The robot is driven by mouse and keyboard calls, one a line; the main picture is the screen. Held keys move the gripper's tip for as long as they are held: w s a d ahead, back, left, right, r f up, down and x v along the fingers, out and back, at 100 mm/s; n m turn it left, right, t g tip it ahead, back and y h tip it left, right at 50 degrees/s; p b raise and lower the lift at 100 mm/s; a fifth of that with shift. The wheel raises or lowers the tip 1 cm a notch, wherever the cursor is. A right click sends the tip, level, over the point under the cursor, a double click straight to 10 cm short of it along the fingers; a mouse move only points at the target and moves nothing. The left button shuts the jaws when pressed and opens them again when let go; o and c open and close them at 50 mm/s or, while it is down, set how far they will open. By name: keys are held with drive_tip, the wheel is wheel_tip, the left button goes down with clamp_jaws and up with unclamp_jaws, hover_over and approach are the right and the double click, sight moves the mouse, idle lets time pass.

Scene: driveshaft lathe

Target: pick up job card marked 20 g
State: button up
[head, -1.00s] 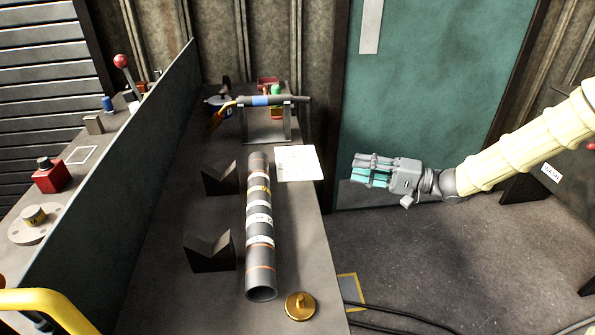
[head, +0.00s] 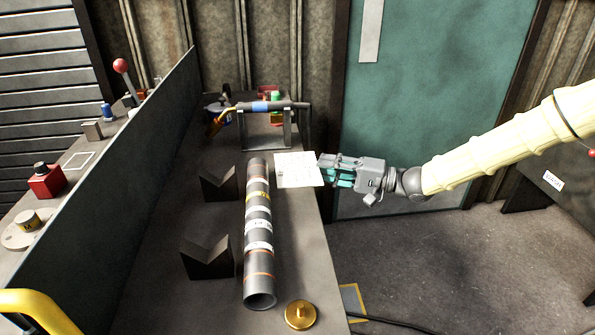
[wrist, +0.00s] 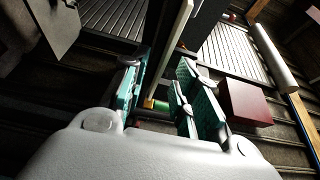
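A white card (head: 297,169) lies at the right edge of the grey bench, beside the far end of the shaft, in the head view. It carries faint marks too small to read, so I cannot confirm 20 g. My gripper (head: 322,168) is at the card's right edge, its fingers pointing left toward it. I cannot tell whether they touch or overlap the card. In the wrist view my gripper (wrist: 158,88) has its teal-padded fingers apart. A pale narrow strip (wrist: 174,50) shows beyond them; I cannot tell whether it is the card.
A banded dark shaft (head: 259,235) lies along the bench beside two black V-blocks (head: 208,255). A brass knobbed disc (head: 300,314) sits at the bench's near right. A metal stand (head: 266,130) stands behind the card. Floor right of the bench is mostly clear.

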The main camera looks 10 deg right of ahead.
drive_tip(key=shift+w+a+r, duration=0.1)
drive_tip(key=shift+w+a, duration=0.15)
drive_tip(key=shift+a, duration=0.35)
drive_tip(key=shift+c, duration=0.3)
clamp_jaws()
drive_tip(key=shift+r, duration=0.1)
